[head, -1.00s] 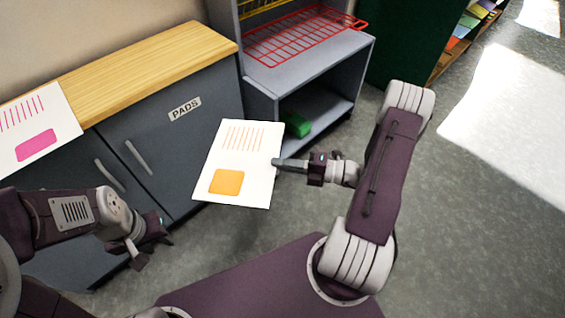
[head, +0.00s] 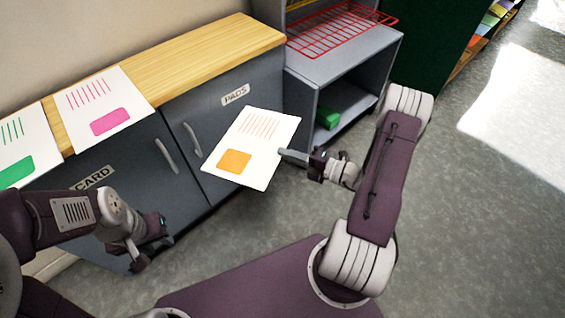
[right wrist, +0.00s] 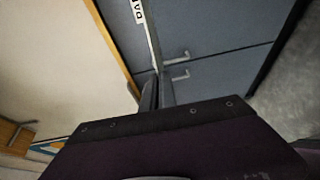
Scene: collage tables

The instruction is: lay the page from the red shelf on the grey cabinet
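My right gripper (head: 296,155) is shut on the right edge of a white page (head: 262,152) with orange lines and an orange block. It holds the page in the air, in front of the grey cabinet (head: 228,130), clear of the wooden top. In the right wrist view the page (right wrist: 149,35) seems to show only as a thin edge, beyond my dark gripper body. The red wire shelf (head: 335,32) at the back, on a grey rack, looks empty. My left gripper (head: 150,245) is low at the left, empty, its fingers too unclear to judge.
On the cabinet's wooden top (head: 190,65) lie a page with a pink block (head: 105,105) and one with a green block (head: 22,150), both overhanging the front edge. The top's right part is bare. A green object (head: 328,117) sits low in the rack.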

